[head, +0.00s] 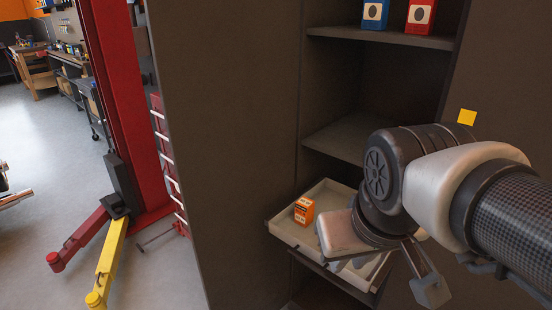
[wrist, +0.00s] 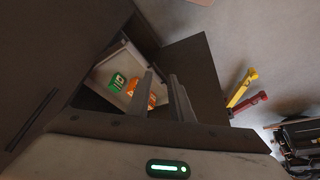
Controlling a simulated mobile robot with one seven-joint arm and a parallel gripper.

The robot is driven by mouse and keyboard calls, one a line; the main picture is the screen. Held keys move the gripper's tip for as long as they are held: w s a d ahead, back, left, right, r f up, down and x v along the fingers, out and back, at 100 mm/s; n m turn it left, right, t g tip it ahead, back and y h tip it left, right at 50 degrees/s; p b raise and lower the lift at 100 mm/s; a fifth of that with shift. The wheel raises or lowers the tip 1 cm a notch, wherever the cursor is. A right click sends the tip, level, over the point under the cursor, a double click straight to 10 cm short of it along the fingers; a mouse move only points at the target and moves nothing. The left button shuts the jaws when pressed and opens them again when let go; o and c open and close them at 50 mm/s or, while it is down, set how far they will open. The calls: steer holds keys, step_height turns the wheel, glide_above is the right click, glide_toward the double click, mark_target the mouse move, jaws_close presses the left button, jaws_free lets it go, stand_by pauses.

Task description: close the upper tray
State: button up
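The upper tray (head: 284,234) is a pale, shallow tray pulled out of the dark cabinet, below its open shelves. An orange box (head: 304,210) stands in it. In the wrist view the tray (wrist: 129,55) shows to the left of my fingers, with a green box (wrist: 117,82) and orange packaging inside. My gripper (wrist: 161,76) has its two fingers apart with nothing visible held between them. In the head view my wrist and gripper cover the tray's right part. I cannot tell whether a finger touches the tray.
The cabinet (head: 235,150) has a middle shelf (head: 345,137) and an upper shelf with a blue box (head: 375,13) and a red box (head: 420,15). A red lift post (head: 118,90) with a yellow arm (head: 108,262) stands left. Open floor (head: 40,170) lies beyond.

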steer(key=f+n+g+h, duration=0.1)
steer(key=f, duration=0.1)
steer(key=a+f+n+g+h, duration=0.1)
steer(key=f+n, duration=0.1)
steer(key=f, duration=0.1)
steer(key=w+f+n+g+h, duration=0.1)
steer(key=f+n, duration=0.1)
steer(key=shift+a+f+g, duration=0.2)
steer(key=shift+f+g, duration=0.05)
steer(key=shift+g, duration=0.15)
jaws_close()
steer(key=w+a+f+n+t+h+p, duration=0.1)
steer(key=w+a+f+n+t+h, duration=0.35)
steer(key=f+n, duration=0.5)
steer(key=w+a+f+n+t+h, duration=0.1)
steer(key=a+f+n+t+h, duration=0.45)
steer(key=n, duration=0.65)
steer(key=w+d+f+y+b, duration=0.2)
steer(key=w+d+f, duration=0.1)
steer(key=w+d, duration=0.5)
steer(key=shift+w+d, duration=0.25)
steer(key=shift+w, duration=0.75)
